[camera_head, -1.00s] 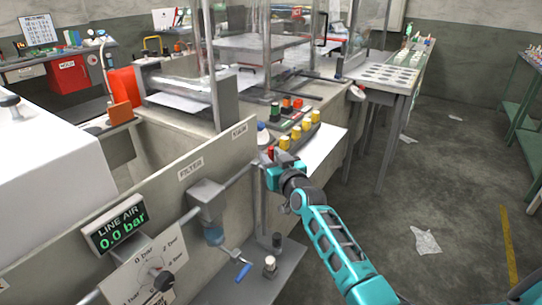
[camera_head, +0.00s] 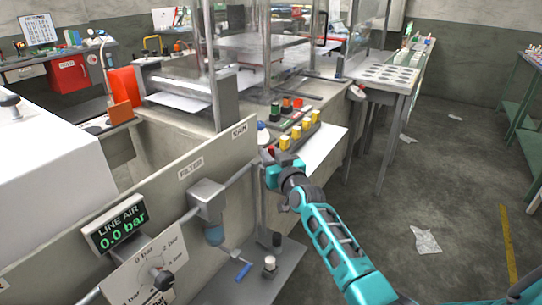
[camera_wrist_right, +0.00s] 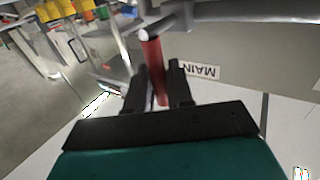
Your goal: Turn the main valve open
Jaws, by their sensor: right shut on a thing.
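The main valve's red lever handle (camera_wrist_right: 153,68) sits between the two black fingers of my right gripper (camera_wrist_right: 162,88) in the right wrist view, and the gripper is shut on it. The lever runs from a grey pipe fitting at the top, beside the upside-down "MAIN" label (camera_wrist_right: 201,71). In the head view, my right gripper (camera_head: 268,166) is at the far end of the pipe, below the "MAIN" label (camera_head: 239,131); it mostly hides the lever. The line air display (camera_head: 115,223) reads 0.0 bar. My left gripper is not in view.
A filter unit (camera_head: 207,197) and a blue-handled lever (camera_head: 243,270) are on the near panel. A regulator knob (camera_head: 163,280) is below the display. The floor on the right is mostly clear.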

